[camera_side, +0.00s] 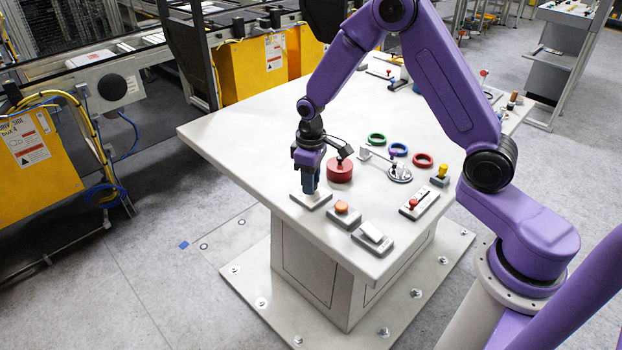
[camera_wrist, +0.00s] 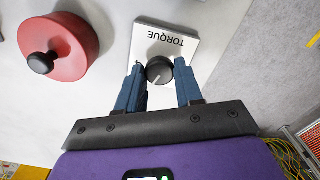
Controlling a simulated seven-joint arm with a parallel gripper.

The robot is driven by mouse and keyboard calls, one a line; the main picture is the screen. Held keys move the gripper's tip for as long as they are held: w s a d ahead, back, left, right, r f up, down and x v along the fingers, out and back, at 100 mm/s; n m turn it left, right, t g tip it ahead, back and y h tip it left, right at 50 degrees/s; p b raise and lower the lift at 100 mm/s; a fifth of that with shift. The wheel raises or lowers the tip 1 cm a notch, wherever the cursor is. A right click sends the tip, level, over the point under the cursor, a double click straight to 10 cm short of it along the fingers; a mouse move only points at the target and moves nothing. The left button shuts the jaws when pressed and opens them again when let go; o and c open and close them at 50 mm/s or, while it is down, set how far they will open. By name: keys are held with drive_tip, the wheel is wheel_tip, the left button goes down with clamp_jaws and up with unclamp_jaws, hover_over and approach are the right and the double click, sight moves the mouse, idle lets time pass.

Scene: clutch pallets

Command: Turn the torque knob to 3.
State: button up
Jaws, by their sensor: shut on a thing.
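The torque knob (camera_wrist: 160,70) is a round black dial with a white pointer line that runs toward the lower left in the wrist view. It sits on a pale plate (camera_wrist: 184,29) with the word TORQUE, upside down in that view. No scale numbers can be made out. My gripper (camera_wrist: 160,75) has its blue fingers shut on the knob, one on each side. In the side view my gripper (camera_side: 310,190) points straight down at the plate (camera_side: 311,200) near the table's left front edge, and hides the knob.
A red round drum with a black handle (camera_side: 340,171) stands close by on the table (camera_side: 235,127). It also shows in the wrist view (camera_wrist: 70,45). An orange button box (camera_side: 342,216), a rocker switch (camera_side: 372,238) and a red-knobbed slider (camera_side: 418,204) are nearby.

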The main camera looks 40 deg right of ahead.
drive_tip(key=shift+m, duration=0.3)
drive_tip(key=o, duration=1)
drive_tip(key=shift+o, duration=0.2)
wheel_tip(320, 180, up, 18)
drive_tip(key=shift+f, duration=0.25)
drive_tip(key=s+a+f+n, duration=0.1)
drive_tip(key=s+n, duration=0.7)
drive_tip(key=s, duration=2.3)
drive_tip(key=shift+s+a+f, duration=0.35)
drive_tip(key=shift+a+f, duration=0.05)
drive_tip(key=shift+f, duration=0.25)
